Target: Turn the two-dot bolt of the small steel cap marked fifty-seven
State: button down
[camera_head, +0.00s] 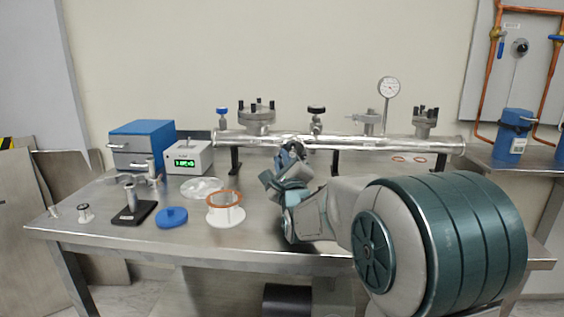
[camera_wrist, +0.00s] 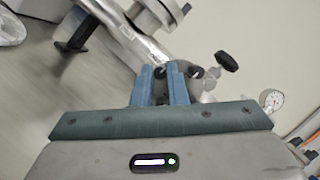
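My gripper (camera_head: 291,150) is at the front of the steel pipe (camera_head: 350,140), left of its middle. In the wrist view its two blue fingers (camera_wrist: 161,72) reach up to the pipe (camera_wrist: 150,48) with a narrow gap between the tips. Small dark, round parts (camera_wrist: 195,72) show at and beside the tips; I cannot tell whether the fingers touch one. The small steel cap's number and the bolt dots cannot be read in either view. A large flanged port with upright bolts (camera_head: 257,113) stands on the pipe, and a smaller bolted one (camera_head: 424,122) stands at the right.
The front right bench is hidden by my arm.

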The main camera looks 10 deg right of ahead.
jog(key=shift+n, duration=0.4)
jog(key=shift+r+n+g+p, duration=0.15)
jog(key=shift+n+g+p, duration=0.65)
jog(key=shift+n, duration=1.55)
jog(key=shift+r+n+g+p, duration=0.15)
jog(key=shift+n+g+p, duration=0.2)
jog(key=shift+n+g, duration=1.4)
jog(key=shift+r+n+g+p, duration=0.2)
jog(key=shift+n+p, duration=0.4)
jog(key=shift+n, duration=2.7)
jog(key=c, duration=1.4)
grip_release()
jog(key=shift+c, duration=0.2)
